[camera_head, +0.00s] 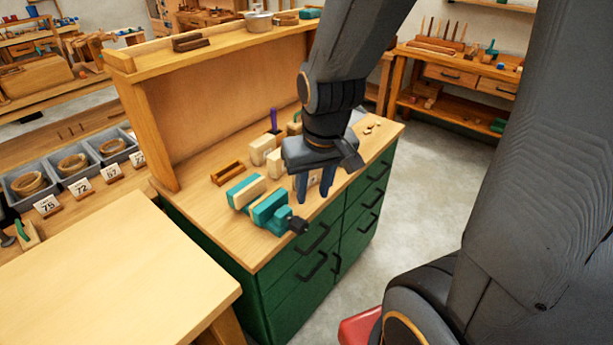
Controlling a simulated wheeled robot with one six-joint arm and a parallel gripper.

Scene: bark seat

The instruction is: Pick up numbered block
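My gripper (313,192) points down over the right part of the green cabinet's wooden top. A further pale block (275,163) is partly hidden by my gripper. Any numbers on these blocks are too small to read.
A teal-and-wood vise (270,210) with a dark handle sits at the front edge, close left of my gripper. A small brown tray (227,173) lies behind it. A raised shelf (220,45) backs the cabinet top (215,205). A bare table (110,280) stands front left.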

